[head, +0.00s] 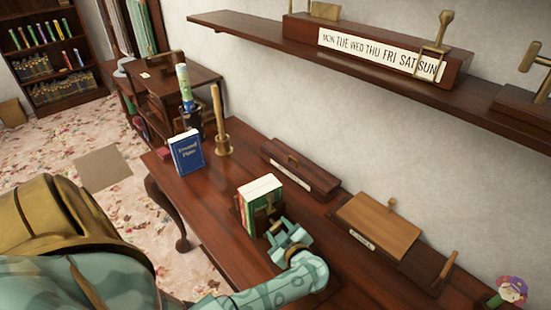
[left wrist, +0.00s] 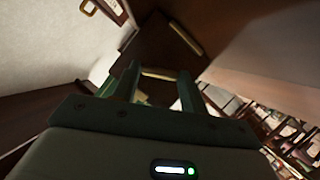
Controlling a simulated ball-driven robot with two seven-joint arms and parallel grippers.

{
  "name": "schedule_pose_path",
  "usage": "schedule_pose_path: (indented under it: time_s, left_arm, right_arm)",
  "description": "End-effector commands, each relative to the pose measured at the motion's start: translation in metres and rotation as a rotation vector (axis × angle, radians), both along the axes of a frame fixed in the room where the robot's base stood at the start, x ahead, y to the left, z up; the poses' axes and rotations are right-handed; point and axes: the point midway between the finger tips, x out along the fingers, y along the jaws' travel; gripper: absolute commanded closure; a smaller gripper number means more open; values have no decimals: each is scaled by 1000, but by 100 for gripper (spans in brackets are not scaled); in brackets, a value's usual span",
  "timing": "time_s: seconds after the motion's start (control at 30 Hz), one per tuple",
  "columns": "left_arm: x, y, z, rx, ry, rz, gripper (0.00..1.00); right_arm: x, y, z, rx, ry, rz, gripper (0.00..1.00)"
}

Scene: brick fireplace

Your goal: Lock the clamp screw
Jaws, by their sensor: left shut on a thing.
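On the desk stands a small dark wooden book holder (head: 239,209) with green and white books (head: 263,188) upright in it. Dark metal clamp parts show at its front right side. My left gripper (head: 285,232) is right against that side, and its fingers cover most of the clamp screw there. In the left wrist view the two fingers (left wrist: 160,88) stand apart, with a dull brass bar (left wrist: 160,73) showing between them. The gripper is shut on what seems to be the clamp screw; the grip itself is dark and partly hidden. My right gripper is not in view.
A blue book (head: 186,153) stands at the desk's left. A brass upright with a wooden handle (head: 220,125) is behind it. A dark box (head: 300,167) and a light-topped box (head: 380,222) lie along the wall. A weekday shelf (head: 380,53) hangs above.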

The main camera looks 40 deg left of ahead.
Motion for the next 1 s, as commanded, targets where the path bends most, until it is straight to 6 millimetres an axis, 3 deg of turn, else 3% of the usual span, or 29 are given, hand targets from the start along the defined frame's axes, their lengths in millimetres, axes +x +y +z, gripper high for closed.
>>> schedule_pose_path:
  time_s: [0.03,0.3,0.6,1.0]
  left_arm:
    - [1,-2,6,5,42,1,79]
    - [3,-2,4,55,269,0,79]
    - [5,-1,2,94,437,-2,79]
    - [5,-1,1,114,509,-2,79]
  right_arm:
    - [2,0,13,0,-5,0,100]
    - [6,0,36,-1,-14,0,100]
    - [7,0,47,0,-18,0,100]
    - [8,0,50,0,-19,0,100]
